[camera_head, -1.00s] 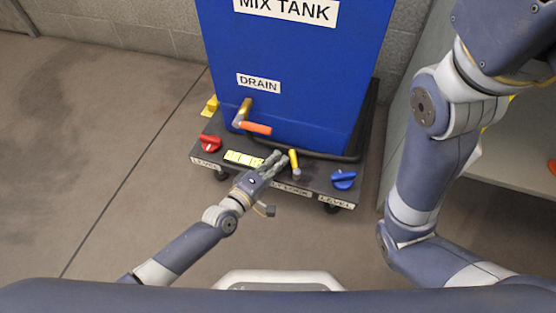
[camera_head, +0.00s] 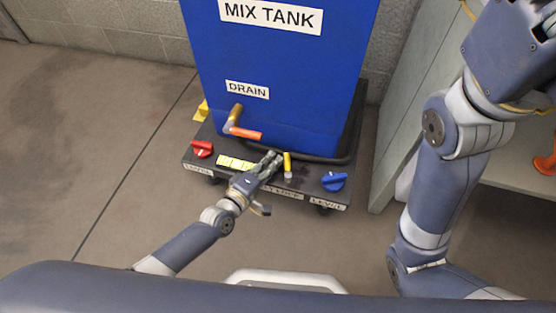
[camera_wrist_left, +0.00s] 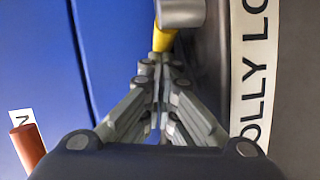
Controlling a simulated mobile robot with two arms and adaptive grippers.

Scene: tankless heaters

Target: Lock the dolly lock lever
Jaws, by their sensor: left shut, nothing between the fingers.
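The yellow dolly lock lever (camera_head: 287,160) stands up from a grey pivot on the dolly's (camera_head: 313,172) dark front deck, behind a label partly hidden by my gripper. My left gripper (camera_head: 273,158) reaches in from the left, just left of the lever. In the left wrist view the shut fingers (camera_wrist_left: 163,66) hold nothing. Their tips are at or very near the yellow lever (camera_wrist_left: 163,40), with its grey pivot at the top. I cannot tell whether they touch.
The blue mix tank (camera_head: 275,70) stands on the dolly. Its drain valve has an orange handle (camera_head: 245,133). A red knob (camera_head: 202,149) and a blue knob (camera_head: 334,181) sit at the deck's front corners. A grey shelf is right; floor at left is clear.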

